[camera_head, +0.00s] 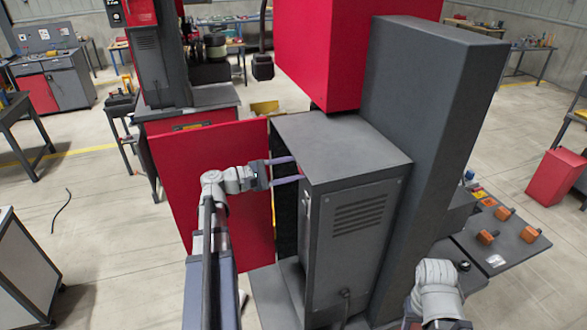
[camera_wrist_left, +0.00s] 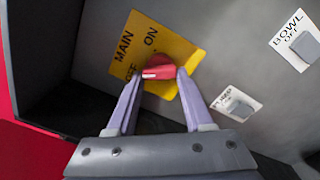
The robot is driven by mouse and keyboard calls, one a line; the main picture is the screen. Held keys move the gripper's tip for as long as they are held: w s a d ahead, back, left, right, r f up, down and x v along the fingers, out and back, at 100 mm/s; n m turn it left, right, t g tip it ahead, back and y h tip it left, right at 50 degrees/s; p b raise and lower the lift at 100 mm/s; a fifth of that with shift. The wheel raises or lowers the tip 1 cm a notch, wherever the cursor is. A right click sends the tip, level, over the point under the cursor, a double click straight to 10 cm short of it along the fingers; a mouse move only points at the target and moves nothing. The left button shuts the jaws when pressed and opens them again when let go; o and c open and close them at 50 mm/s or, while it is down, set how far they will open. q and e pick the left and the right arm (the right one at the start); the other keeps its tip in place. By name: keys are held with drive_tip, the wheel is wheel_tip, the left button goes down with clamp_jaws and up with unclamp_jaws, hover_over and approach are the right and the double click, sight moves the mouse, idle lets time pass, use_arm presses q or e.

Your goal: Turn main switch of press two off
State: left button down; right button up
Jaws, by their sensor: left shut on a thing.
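The main switch is a red knob (camera_wrist_left: 158,67) on a yellow plate (camera_wrist_left: 180,52) marked MAIN, ON and OFF, in the left wrist view. The knob lies roughly sideways, its white mark at the left end, toward the partly hidden OFF lettering. My left gripper (camera_wrist_left: 158,78) is shut on the knob, one purple finger on each side. In the head view the left gripper (camera_head: 287,169) reaches past the edge of the dark grey press cabinet (camera_head: 352,150), which hides the switch. My right arm shows at the lower right, but its gripper is out of view.
A small switch on a white plate marked BOWL (camera_wrist_left: 298,42) and another white-plated switch (camera_wrist_left: 236,104) sit right of the main switch. An open red door (camera_head: 205,175) stands left of the cabinet, by my left arm. A side table (camera_head: 512,252) holds orange parts.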

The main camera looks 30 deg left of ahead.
use_arm(q)
drive_tip(key=shift+f+n, duration=0.1)
drive_tip(key=shift+n, duration=0.9)
drive_tip(key=shift+c, duration=1.4)
unclamp_jaws()
drive_tip(key=v, duration=0.8)
drive_tip(key=shift+d, duration=0.1)
